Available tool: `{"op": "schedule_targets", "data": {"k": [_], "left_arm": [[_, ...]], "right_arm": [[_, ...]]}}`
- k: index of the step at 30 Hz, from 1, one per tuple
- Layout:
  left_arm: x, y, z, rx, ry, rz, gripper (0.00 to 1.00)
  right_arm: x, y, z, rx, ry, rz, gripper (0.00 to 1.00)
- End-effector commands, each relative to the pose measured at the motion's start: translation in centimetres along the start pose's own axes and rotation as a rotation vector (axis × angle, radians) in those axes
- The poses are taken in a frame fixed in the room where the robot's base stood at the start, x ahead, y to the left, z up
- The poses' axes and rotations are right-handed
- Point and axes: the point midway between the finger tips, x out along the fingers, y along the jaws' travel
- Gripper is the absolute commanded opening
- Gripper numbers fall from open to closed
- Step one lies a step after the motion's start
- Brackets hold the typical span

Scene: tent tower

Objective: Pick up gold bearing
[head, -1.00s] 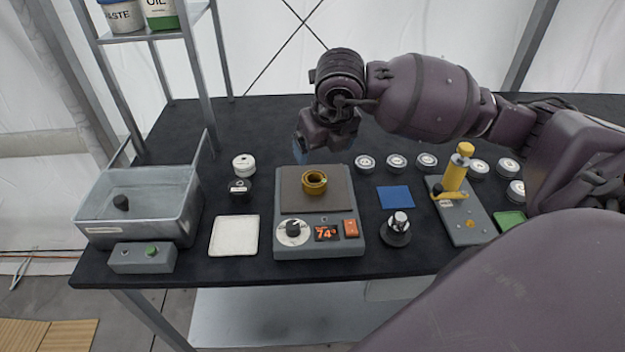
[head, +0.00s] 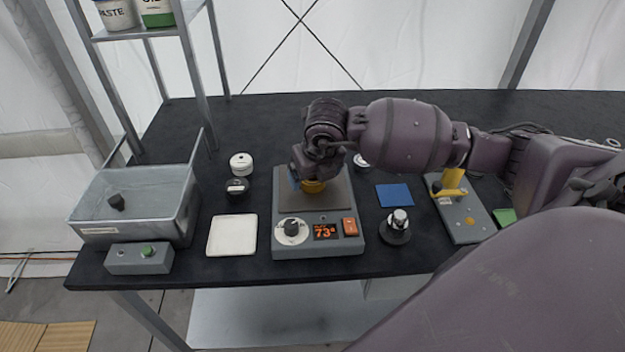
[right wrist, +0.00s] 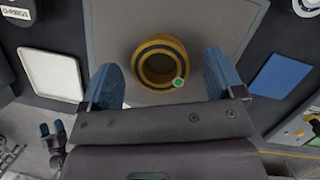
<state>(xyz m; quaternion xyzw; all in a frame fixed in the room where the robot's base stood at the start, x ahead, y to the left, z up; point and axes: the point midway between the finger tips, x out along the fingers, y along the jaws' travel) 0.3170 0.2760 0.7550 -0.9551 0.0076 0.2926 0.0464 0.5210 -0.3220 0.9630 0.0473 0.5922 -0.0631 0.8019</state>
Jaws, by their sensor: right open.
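The gold bearing (head: 313,187) lies on the dark plate of the grey heater (head: 318,245), whose display reads 73. In the right wrist view the bearing (right wrist: 160,64) is a gold ring with a dark band and a small green dot. My right gripper (head: 308,182) is just above the bearing and hides part of it in the head view. Its blue fingers are open, one on each side of the ring's near part in the right wrist view (right wrist: 163,78), with gaps beside it.
A metal bin (head: 135,205) and a white tray (head: 232,236) stand left of the heater. A blue pad (head: 394,196), a spindle on a round base (head: 397,226) and a yellow-handled press (head: 452,183) stand to its right.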

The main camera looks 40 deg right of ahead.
Motion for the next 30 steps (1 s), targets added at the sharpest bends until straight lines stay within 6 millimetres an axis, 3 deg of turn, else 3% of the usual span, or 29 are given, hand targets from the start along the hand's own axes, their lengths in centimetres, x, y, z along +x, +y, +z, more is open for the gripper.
{"op": "schedule_targets", "data": {"k": [8,18,26,30], "left_arm": [[0.0,0.0,0.1,0.000,-0.001,0.000,0.83],[-0.3,0.0,0.5,-0.002,-0.010,-0.002,0.83],[-0.3,0.0,0.5,-0.002,-0.010,-0.002,0.83],[-0.3,0.0,0.3,-0.002,-0.007,-0.002,0.83]], "right_arm": [[0.5,0.0,0.0,-0.001,-0.001,-0.001,0.87],[0.5,0.0,0.0,-0.001,-0.001,-0.001,0.35],[0.3,0.0,0.1,-0.001,-0.003,0.000,0.35],[-0.7,0.0,0.5,-0.001,-0.005,0.001,0.35]]}}
